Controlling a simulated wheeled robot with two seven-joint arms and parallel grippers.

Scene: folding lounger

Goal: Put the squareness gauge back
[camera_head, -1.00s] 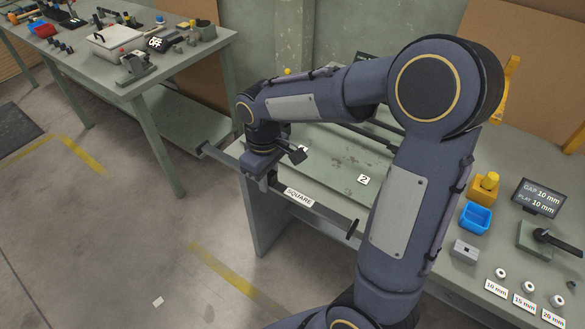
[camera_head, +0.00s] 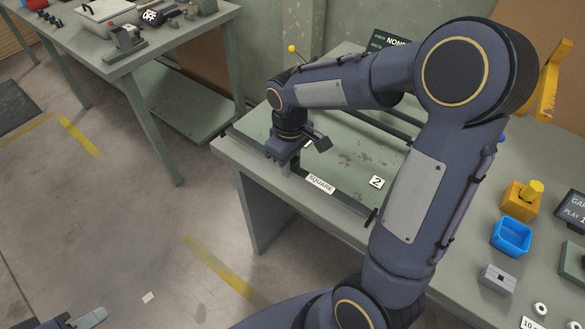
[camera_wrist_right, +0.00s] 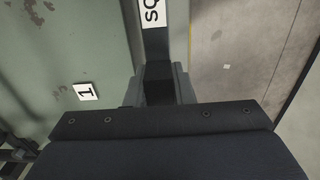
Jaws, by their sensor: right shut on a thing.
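The squareness gauge is a long dark bar (camera_head: 345,200) with a white SQUARE label and a black end piece at its right end. My right gripper (camera_head: 289,167) points down and is shut on the bar, left of the label. The bar runs along the front edge of the grey worktable (camera_head: 255,167); I cannot tell whether it touches the top. In the right wrist view the bar (camera_wrist_right: 155,55) passes between my fingers (camera_wrist_right: 158,85). Part of my left gripper (camera_head: 82,320) shows at the lower left, cut off by the frame; its opening is unclear.
Number plates 2 (camera_head: 376,182) and 1 (camera_wrist_right: 86,92) lie on the tabletop. Dark rails (camera_head: 370,125) lie behind. A blue bin (camera_head: 511,236), a yellow block (camera_head: 521,201) and a grey block (camera_head: 497,279) stand at the right. A second table (camera_head: 165,58) stands at the upper left.

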